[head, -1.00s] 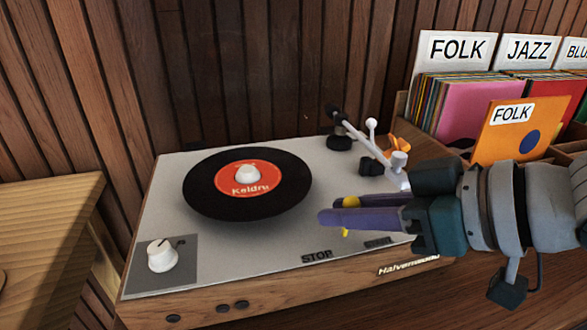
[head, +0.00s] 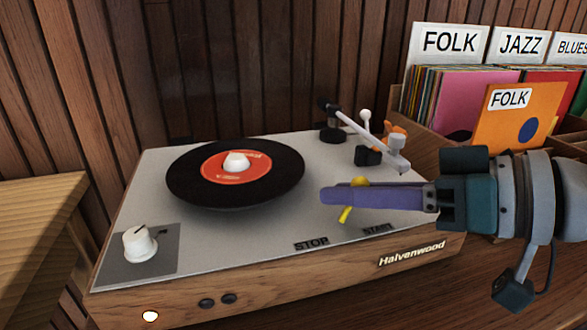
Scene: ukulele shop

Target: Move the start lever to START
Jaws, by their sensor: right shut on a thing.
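The start lever (head: 345,214) is a small yellow piece on the front right of the turntable deck, partly hidden behind my gripper's finger. Its lower tip points between the black STOP and START labels. A yellow knob (head: 360,182) shows just above the near finger. My right gripper (head: 350,190) comes in from the right, its purple fingers shut on the lever. The near finger hides where the two meet. STOP (head: 311,243) is printed on the left and START (head: 377,229) on the right. My left gripper is not in view.
The black record (head: 215,195) with a red label lies on the platter. The tonearm (head: 370,140) rests behind my gripper. A white knob (head: 139,242) is at front left and a lit lamp (head: 150,316) on the front panel. Record crates (head: 570,149) stand at the right.

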